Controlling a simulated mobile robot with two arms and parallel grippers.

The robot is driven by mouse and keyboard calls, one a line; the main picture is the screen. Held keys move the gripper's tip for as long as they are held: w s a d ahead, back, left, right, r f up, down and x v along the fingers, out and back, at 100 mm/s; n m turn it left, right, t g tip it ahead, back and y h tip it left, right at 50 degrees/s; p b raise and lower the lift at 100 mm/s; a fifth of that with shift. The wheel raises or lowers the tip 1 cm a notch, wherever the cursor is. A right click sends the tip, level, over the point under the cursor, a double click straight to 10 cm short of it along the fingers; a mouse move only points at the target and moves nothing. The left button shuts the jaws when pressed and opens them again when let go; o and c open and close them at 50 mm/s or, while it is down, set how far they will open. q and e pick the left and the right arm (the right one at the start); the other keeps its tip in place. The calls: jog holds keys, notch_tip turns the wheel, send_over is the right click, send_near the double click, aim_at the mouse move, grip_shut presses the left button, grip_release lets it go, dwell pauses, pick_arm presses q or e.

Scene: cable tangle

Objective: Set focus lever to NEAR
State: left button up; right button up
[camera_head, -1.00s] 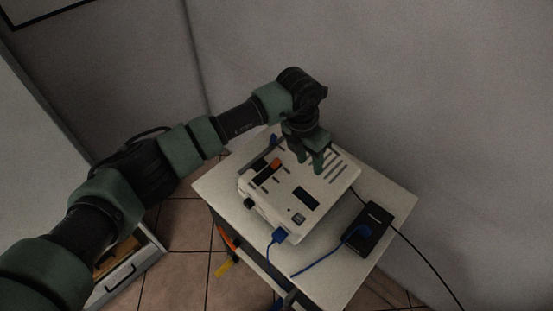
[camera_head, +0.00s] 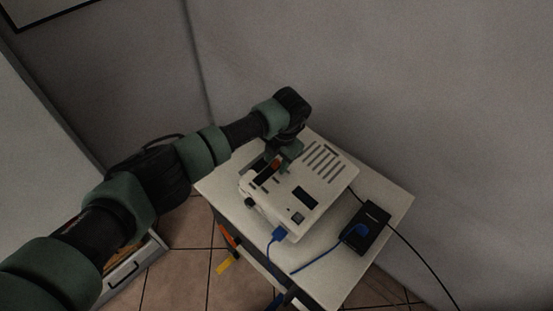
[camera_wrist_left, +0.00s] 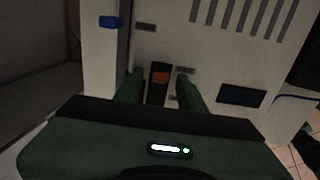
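The white projector-like device (camera_head: 318,172) stands on a small table. Its orange focus lever (camera_head: 277,163) sits in a dark slot on the top face. The lever also shows in the left wrist view (camera_wrist_left: 160,77), near the far end of the visible slot, with small grey labels beside it. My left gripper (camera_head: 270,163) is down over this slot. In the left wrist view its two green fingers (camera_wrist_left: 159,88) are apart, one on each side of the slot and lever, with gaps visible. The near part of the slot is hidden by the gripper body. My right gripper is not seen.
The white table (camera_head: 376,256) has free room in front of the device. A black box (camera_head: 365,228) with a blue plug lies to its right, and a black cable runs off right. A blue plug (camera_head: 279,233) is in the device's front. A drawer (camera_head: 125,268) stands lower left.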

pick_arm(q)
grip_shut()
dwell(1.4)
